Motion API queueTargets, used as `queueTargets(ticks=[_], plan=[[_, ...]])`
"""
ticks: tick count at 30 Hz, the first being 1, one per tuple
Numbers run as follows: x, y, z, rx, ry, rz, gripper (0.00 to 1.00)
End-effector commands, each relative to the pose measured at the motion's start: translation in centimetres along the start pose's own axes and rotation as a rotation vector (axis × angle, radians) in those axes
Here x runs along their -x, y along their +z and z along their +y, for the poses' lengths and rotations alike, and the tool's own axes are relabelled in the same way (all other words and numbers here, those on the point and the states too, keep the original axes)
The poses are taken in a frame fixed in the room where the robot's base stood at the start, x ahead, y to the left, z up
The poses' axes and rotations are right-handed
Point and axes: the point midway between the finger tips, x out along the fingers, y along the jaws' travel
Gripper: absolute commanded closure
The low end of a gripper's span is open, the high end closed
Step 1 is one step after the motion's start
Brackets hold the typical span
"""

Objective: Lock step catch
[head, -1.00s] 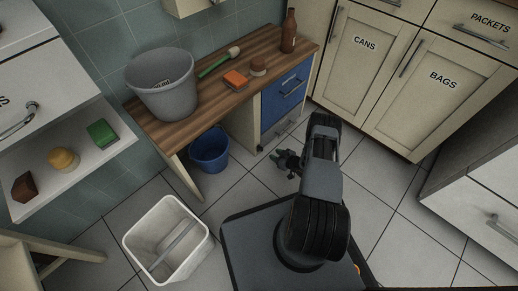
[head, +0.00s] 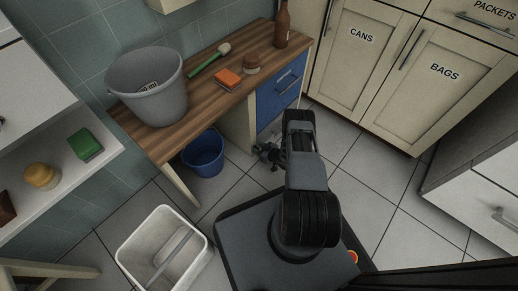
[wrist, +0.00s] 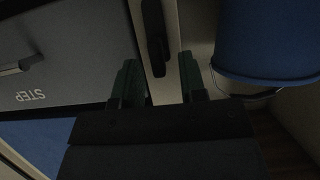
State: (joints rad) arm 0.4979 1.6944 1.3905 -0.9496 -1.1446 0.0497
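The step drawer (wrist: 75,40) is grey, with "STEP" upside down on its front, at the left of the wrist view. A dark elongated piece (wrist: 154,30), apparently the catch, sits on the pale upright beside the drawer. Its lower end reaches between the fingers. My gripper (wrist: 158,62) is open, with one green-dark finger on either side of that piece. I cannot tell whether a finger touches it. In the head view my gripper (head: 268,153) is low by the desk's drawer pedestal, and my arm hides most of the step drawer.
A blue bucket (head: 203,153) stands under the desk; it shows close at the right in the wrist view (wrist: 265,40). A blue drawer (head: 281,88) is above my gripper. A white bin (head: 163,250) stands on the floor at left. Open floor lies right of my arm.

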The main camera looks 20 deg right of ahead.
Motion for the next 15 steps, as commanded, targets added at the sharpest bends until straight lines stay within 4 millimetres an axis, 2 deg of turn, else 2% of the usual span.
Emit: queueTargets(ticks=[2, 12, 15], plan=[[-0.01, -0.01, -0.03, 0.000, -0.001, 0.000, 0.62], [0.07, 0.02, 0.08, -0.001, 0.002, 0.000, 0.93], [0.09, 0.03, 0.09, -0.001, 0.002, 0.000, 1.00]])
